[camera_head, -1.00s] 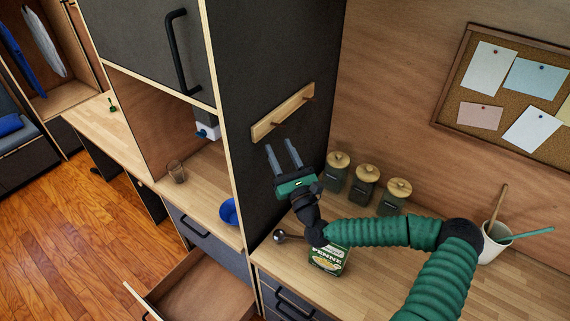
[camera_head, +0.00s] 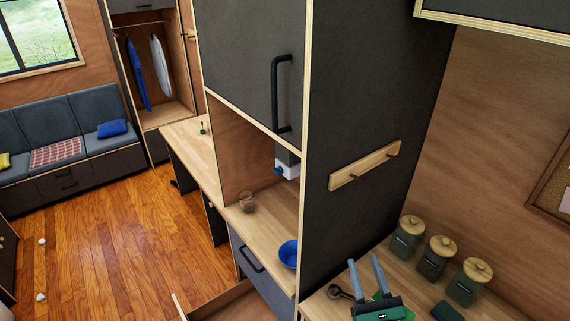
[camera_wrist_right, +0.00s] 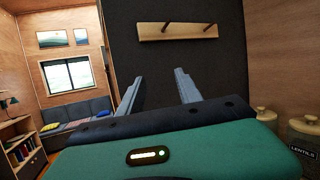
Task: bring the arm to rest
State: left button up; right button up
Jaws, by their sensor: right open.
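My right gripper (camera_head: 365,261) is at the lower right of the head view, with its two grey fingers apart and pointing up the picture, nothing between them. It is over the counter (camera_head: 318,308), left of the jars and below the peg rail (camera_head: 364,165). In the right wrist view the open fingers (camera_wrist_right: 157,80) point toward the dark cabinet side, also with nothing between them. Most of my right arm is below the picture. My left gripper is not in view.
Three lidded jars (camera_head: 436,257) stand on the counter close to the right gripper. A metal scoop (camera_head: 340,292) lies left of it. A tall dark cabinet (camera_head: 362,90) rises behind. A blue bowl (camera_head: 288,253) and a glass (camera_head: 247,202) stand left. An open drawer (camera_head: 222,305) juts out below.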

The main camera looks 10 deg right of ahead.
jog(key=a+f+n+g+y+b, duration=0.2)
jog(key=a+f+n+g+y, duration=0.2)
jog(key=a+f+n, duration=0.4)
jog(key=a+f+n+g+y+b, duration=0.1)
jog(key=a+f+n+g+y, duration=0.3)
jog(key=f, duration=0.5)
jog(key=s+d+f+n+g+h+b, duration=0.25)
jog(key=s+f+n+g, duration=0.2)
jog(key=f+n, duration=0.25)
jog(key=s+d+f+n+g+h+b, duration=0.1)
jog(key=s+d+f+n+g+b, duration=0.15)
jog(key=f+n+g, duration=0.45)
jog(key=s+a+r+n+h+b, duration=0.2)
jog(key=a+r+n+b, duration=0.2)
jog(key=r+n, duration=0.6)
jog(key=shift+s+a+r+h, duration=0.2)
jog(key=shift+s+r+h, duration=0.15)
jog(key=shift+s, duration=0.05)
